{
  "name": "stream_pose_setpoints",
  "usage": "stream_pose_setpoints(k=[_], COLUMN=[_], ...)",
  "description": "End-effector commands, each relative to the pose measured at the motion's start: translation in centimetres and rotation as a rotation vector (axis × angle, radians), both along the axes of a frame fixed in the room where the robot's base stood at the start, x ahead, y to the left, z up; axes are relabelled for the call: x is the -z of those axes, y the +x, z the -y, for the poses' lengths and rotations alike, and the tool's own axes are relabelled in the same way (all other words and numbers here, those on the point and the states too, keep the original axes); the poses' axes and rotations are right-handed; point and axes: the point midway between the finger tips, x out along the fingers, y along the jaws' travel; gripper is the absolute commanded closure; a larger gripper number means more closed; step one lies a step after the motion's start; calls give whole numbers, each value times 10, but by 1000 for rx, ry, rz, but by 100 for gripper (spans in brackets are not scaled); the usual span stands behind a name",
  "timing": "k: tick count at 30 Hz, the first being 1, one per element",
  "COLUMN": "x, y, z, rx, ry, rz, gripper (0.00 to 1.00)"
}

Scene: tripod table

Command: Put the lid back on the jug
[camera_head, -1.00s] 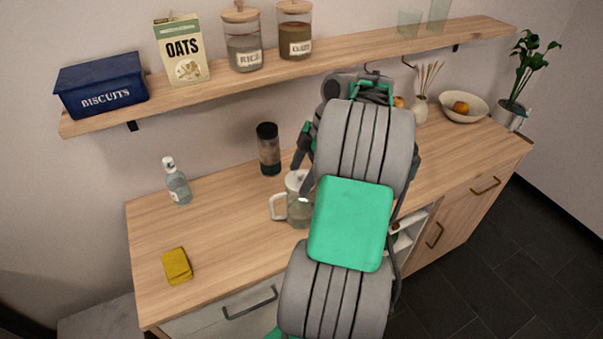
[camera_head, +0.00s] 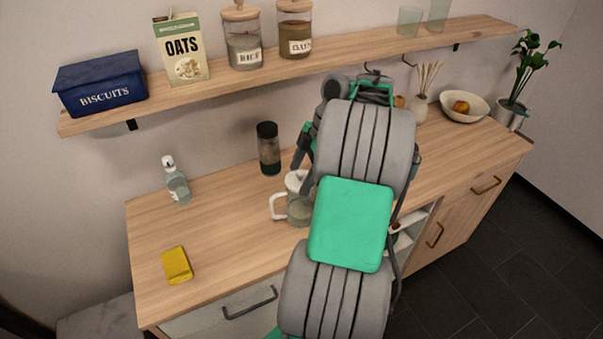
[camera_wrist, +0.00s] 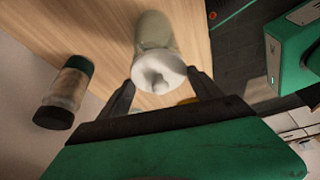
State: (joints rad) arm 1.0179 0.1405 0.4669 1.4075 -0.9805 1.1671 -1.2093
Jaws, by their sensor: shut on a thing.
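The jug (camera_head: 299,212) is greenish and see-through with a white handle, upright on the wooden counter, partly behind my arm. The white lid (camera_wrist: 158,72) is between the fingers of my gripper (camera_wrist: 161,88), which is shut on its knob. In the wrist view the jug's body (camera_wrist: 153,30) shows directly beyond the lid, lined up with it. In the head view the lid (camera_head: 294,181) is at the jug's top, with my gripper (camera_head: 302,175) just over it. I cannot tell whether the lid is fully seated or slightly above the rim.
A dark-topped jar (camera_head: 269,150) stands behind the jug, also in the wrist view (camera_wrist: 65,92). A bottle (camera_head: 176,182) and yellow sponge (camera_head: 177,265) are left on the counter (camera_head: 225,235). A shelf (camera_head: 225,76) with containers hangs above. A fruit bowl (camera_head: 463,108) is right.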

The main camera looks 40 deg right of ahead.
Motion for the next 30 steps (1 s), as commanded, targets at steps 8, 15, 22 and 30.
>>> stream_pose_setpoints(k=[8,15,22,30], x=[0,0,0,-16], y=[0,0,0,0], z=[0,0,0,0], rx=[0,0,0,0], ry=[0,0,0,0], rz=[0,0,0,0], gripper=[11,0,0,0])
